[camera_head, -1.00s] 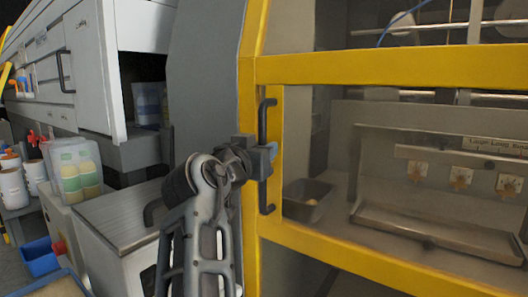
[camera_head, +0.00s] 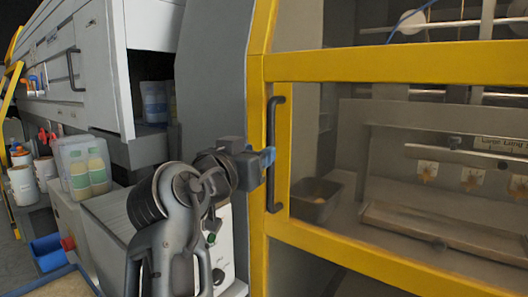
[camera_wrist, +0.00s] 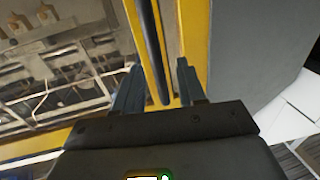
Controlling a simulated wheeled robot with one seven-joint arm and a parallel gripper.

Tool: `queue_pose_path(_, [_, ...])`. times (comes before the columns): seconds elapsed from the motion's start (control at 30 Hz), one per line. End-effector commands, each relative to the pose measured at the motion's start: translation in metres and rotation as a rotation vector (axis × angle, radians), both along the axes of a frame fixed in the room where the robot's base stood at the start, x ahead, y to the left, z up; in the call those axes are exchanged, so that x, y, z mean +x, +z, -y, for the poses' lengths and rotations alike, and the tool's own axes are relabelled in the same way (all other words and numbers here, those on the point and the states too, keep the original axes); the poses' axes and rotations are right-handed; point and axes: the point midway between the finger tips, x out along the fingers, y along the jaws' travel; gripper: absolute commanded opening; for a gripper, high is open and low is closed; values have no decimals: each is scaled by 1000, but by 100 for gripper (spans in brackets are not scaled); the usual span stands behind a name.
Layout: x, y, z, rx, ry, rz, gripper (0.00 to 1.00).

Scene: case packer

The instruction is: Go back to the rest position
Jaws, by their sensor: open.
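My gripper (camera_head: 268,160) is at the upright black handle (camera_head: 277,150) on the yellow-framed door (camera_head: 390,68) of the case packer. In the wrist view my gripper (camera_wrist: 160,84) is open. Its two fingers are apart, with the dark handle bar (camera_wrist: 152,50) running between them and no finger seen closed on it. The door looks shut in the head view. My arm reaches up from the bottom of the head view.
Left of the door stand a grey cabinet (camera_head: 95,75), a clear bin with bottles (camera_head: 85,167), white cups (camera_head: 22,185) and a blue bin (camera_head: 47,252). A dark tray (camera_head: 314,200) sits behind the door glass.

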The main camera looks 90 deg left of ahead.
Motion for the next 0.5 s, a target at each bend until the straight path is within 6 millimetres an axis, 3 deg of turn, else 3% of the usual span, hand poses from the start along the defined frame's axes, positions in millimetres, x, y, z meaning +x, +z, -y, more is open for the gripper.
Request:
queue_pose_path(0.2, [-9,0,16,-1,1,0,40])
queue_pose_path(0.5, [-10,0,17,-1,1,0,40])
